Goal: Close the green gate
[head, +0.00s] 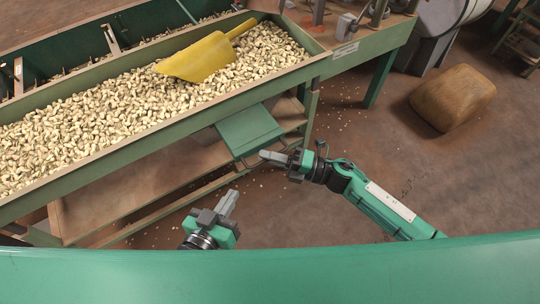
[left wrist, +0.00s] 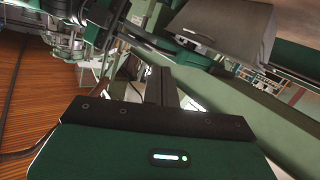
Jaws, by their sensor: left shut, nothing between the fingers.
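The green gate (head: 248,130) is a flat panel that sticks out below the front wall of the nut hopper, with a thin bar along its near edge. My right gripper (head: 266,156) is close to that near edge. I cannot tell whether it touches the bar, or whether its fingers are apart. My left gripper (head: 228,202) is lower in the head view, below the gate and apart from it. It is shut and empty. In the left wrist view its dark fingers (left wrist: 160,86) point ahead, and a pale panel (left wrist: 225,32) shows at the upper right; I cannot tell what it is.
The green-framed hopper (head: 150,136) is full of pale nuts, with a yellow scoop (head: 195,60) lying on them. A wooden shelf (head: 135,190) is under it. A brown sack (head: 453,97) lies on the floor at the right. The floor between is mostly clear.

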